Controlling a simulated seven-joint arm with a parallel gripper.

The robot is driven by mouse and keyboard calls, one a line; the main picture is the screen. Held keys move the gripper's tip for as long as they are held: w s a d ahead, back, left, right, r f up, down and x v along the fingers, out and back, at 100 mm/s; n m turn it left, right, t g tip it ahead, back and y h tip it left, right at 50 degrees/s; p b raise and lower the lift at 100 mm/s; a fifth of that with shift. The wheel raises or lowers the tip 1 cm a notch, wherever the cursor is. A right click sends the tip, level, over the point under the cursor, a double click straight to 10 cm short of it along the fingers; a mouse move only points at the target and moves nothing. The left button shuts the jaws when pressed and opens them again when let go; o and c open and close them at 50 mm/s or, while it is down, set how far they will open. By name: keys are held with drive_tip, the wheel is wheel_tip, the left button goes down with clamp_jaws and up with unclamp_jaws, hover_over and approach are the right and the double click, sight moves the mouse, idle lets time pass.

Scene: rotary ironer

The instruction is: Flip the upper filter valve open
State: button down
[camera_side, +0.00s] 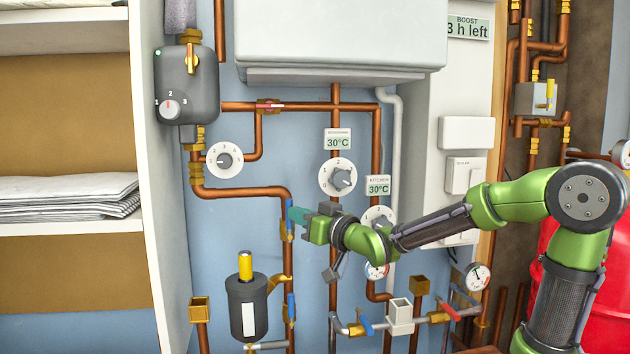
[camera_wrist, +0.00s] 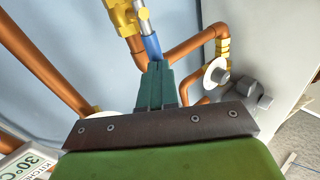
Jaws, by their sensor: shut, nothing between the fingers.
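The upper filter valve has a blue lever (camera_side: 289,216) on the vertical copper pipe above the dark filter canister (camera_side: 248,308). The lever runs roughly along the pipe. In the wrist view the blue lever (camera_wrist: 151,46) extends from a brass valve body (camera_wrist: 127,18) down to my fingertips. My gripper (camera_side: 293,214) has its teal fingers shut and empty, with the tips at the lever's right side in the side view. The tips (camera_wrist: 158,67) overlap the lever's end in the wrist view; I cannot tell whether they touch. A lower blue-handled valve (camera_side: 291,307) sits below on the same pipe.
A grey control box (camera_side: 187,85) is at the upper left. Blue and red handled valves (camera_side: 366,325) and pipes crowd below. Bare blue wall (camera_side: 235,222) lies left of the lever.

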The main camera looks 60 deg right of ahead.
drive_tip(key=v, duration=0.6)
drive_tip(key=s+a+f+m+g+y, duration=0.2)
drive_tip(key=s+a+f+g, duration=0.25)
drive_tip(key=f+g, duration=0.4)
drive_tip(key=s+a+f+n+g+y, duration=0.1)
drive_tip(key=s+a+f+g+y, duration=0.1)
drive_tip(key=s+a, duration=0.7)
drive_tip(key=shift+f+y, duration=0.7)
drive_tip(key=shift+y, duration=0.1)
drive_tip(key=shift+g, duration=0.25)
